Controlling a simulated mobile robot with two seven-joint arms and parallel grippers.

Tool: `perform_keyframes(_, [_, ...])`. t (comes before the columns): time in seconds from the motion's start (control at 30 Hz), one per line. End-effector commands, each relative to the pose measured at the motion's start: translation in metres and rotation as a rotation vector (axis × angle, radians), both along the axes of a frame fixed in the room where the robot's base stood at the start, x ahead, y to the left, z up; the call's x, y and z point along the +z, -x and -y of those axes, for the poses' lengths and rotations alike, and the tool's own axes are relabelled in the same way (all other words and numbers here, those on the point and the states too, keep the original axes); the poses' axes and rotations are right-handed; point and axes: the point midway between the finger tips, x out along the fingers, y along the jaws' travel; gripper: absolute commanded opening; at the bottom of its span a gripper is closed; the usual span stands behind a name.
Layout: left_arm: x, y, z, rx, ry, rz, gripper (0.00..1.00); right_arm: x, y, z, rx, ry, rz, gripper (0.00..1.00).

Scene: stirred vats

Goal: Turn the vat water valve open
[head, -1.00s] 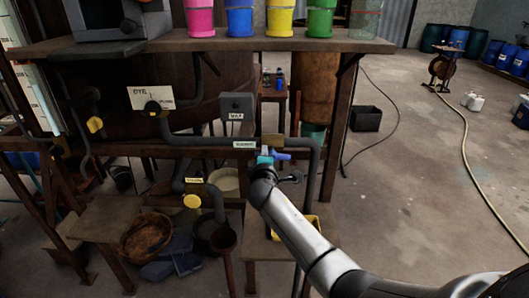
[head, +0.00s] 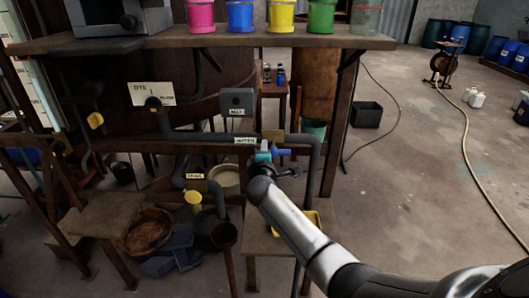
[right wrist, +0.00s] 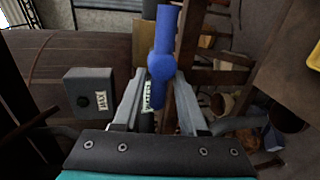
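The water valve has a blue handle (head: 282,152) on the dark horizontal pipe, just below a pale label (head: 245,140) that appears to read WATER. In the right wrist view the blue handle (right wrist: 164,60) runs up from between the fingertips. My right gripper (head: 268,156) is at the valve, its fingers hard to make out from the head. In the wrist view its two fingers (right wrist: 161,82) stand apart, one on each side of the handle's lower end; I cannot tell whether they touch it. My left gripper is not in view.
A grey box (head: 236,102) is mounted above the pipe. A yellow valve (head: 193,197) sits lower left, and a dye sign (head: 152,93) hangs further left. A shelf (head: 200,42) with coloured buckets spans above. The floor at right is mostly open, crossed by a hose (head: 465,140).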

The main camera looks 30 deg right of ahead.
Motion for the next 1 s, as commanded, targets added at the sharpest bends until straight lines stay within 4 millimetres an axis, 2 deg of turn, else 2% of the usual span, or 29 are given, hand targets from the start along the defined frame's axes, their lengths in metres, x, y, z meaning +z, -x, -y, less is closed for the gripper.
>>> perform_keyframes(0.1, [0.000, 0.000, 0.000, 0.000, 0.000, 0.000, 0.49, 0.000, 0.000, 0.000, 0.000, -0.001, 0.001, 0.53])
perform_keyframes(0.47, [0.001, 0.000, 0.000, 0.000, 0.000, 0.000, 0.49, 0.001, 0.004, -0.003, 0.001, -0.002, 0.003, 0.53])
perform_keyframes(0.67, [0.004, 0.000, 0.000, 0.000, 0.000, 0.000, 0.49, 0.005, 0.020, -0.013, 0.002, -0.003, 0.003, 0.53])
perform_keyframes(1.0, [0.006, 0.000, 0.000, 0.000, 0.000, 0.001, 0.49, 0.014, 0.060, -0.038, 0.002, -0.004, 0.002, 0.53])
